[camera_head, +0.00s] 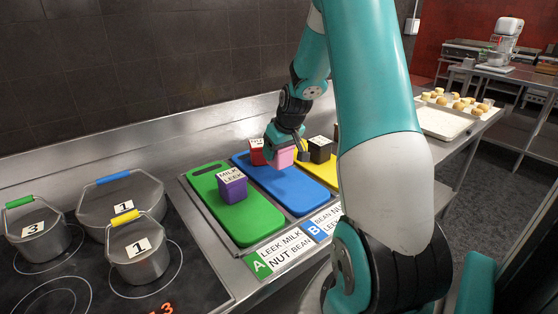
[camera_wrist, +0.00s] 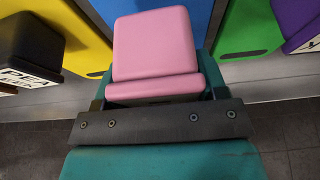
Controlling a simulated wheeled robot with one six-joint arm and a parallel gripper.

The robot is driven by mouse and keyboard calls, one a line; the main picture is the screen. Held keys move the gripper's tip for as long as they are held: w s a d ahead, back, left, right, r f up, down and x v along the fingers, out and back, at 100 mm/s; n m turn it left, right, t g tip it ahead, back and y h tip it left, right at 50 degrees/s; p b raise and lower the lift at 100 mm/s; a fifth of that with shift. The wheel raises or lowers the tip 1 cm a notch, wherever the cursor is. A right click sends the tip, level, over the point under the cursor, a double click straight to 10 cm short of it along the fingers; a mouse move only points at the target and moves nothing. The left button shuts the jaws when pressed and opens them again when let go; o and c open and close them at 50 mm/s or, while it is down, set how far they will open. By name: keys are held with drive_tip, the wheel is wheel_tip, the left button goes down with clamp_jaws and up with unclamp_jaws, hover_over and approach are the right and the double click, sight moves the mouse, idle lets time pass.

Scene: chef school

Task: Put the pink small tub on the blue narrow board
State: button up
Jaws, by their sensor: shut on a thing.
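The pink small tub (camera_head: 285,157) is held in my gripper (camera_head: 285,146) over the blue narrow board (camera_head: 283,190), near its far half. In the wrist view the pink tub (camera_wrist: 155,45) fills the space between the jaws, and part of the blue board (camera_wrist: 185,8) shows behind it. My gripper is shut on the tub. I cannot tell whether the tub's underside touches the board. A red tub (camera_head: 257,152) stands close to the left of the gripper, at the board's far end.
A purple tub (camera_head: 232,186) stands on the green board (camera_head: 255,222) to the left. A black tub (camera_head: 319,150) stands on the yellow board (camera_head: 318,169) to the right. Lidded pots (camera_head: 138,250) stand on the stove at left. The blue board's near half is clear.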

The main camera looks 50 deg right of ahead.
drive_tip(key=shift+f, duration=1.9)
drive_tip(key=shift+f, duration=0.15)
drive_tip(key=o, duration=1)
drive_tip(key=shift+o, duration=0.2)
